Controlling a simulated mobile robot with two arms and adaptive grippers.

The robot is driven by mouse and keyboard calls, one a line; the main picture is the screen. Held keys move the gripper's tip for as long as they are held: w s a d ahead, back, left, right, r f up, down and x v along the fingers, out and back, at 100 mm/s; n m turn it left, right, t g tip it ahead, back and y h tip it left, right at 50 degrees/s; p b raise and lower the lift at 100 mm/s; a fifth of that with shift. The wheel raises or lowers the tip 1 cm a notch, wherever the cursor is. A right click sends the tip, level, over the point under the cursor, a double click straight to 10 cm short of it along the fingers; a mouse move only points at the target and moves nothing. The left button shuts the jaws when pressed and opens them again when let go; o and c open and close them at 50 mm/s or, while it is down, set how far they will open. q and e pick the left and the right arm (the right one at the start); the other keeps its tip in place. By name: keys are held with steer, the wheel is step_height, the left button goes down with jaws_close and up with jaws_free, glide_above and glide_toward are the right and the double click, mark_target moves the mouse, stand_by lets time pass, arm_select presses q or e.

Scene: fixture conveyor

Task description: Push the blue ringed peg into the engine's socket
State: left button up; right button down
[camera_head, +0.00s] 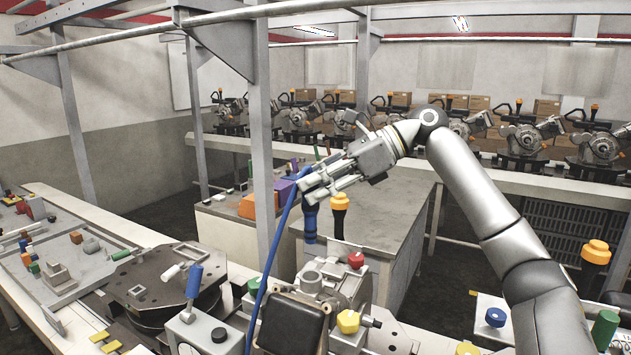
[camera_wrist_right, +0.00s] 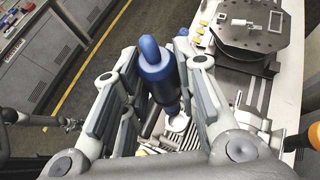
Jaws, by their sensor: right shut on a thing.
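My right gripper (camera_head: 318,188) comes in from the right and is shut on the blue ringed peg (camera_head: 310,222), which hangs below the fingers, upright, above the engine (camera_head: 335,282). In the right wrist view the peg (camera_wrist_right: 160,72) sits between the two finger pads. The engine is a grey block with a red knob and a yellow knob. The peg's lower end looks apart from the engine in the head view. I cannot tell which opening is the socket. My left gripper is not in view.
An orange-topped black peg (camera_head: 340,203) stands just right of the blue peg. A thin blue cable (camera_head: 275,255) runs down past the engine. A dark box (camera_head: 292,322) is in front. A round plate fixture (camera_head: 150,286) and a blue-handled lever (camera_head: 194,280) are to the left.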

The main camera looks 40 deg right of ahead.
mark_target(316, 214)
step_height(316, 214, down, 3)
steer(key=shift+r+b, duration=0.1)
steer(key=shift+b, duration=0.8)
steer(key=shift+a+f+b, duration=0.1)
steer(key=shift+f+b, duration=0.2)
steer(key=shift+f, duration=0.15)
steer(key=shift+f+b, duration=0.55)
steer(key=shift+f, duration=0.25)
steer(key=shift+f+b, duration=0.3)
steer(key=shift+f, duration=0.5)
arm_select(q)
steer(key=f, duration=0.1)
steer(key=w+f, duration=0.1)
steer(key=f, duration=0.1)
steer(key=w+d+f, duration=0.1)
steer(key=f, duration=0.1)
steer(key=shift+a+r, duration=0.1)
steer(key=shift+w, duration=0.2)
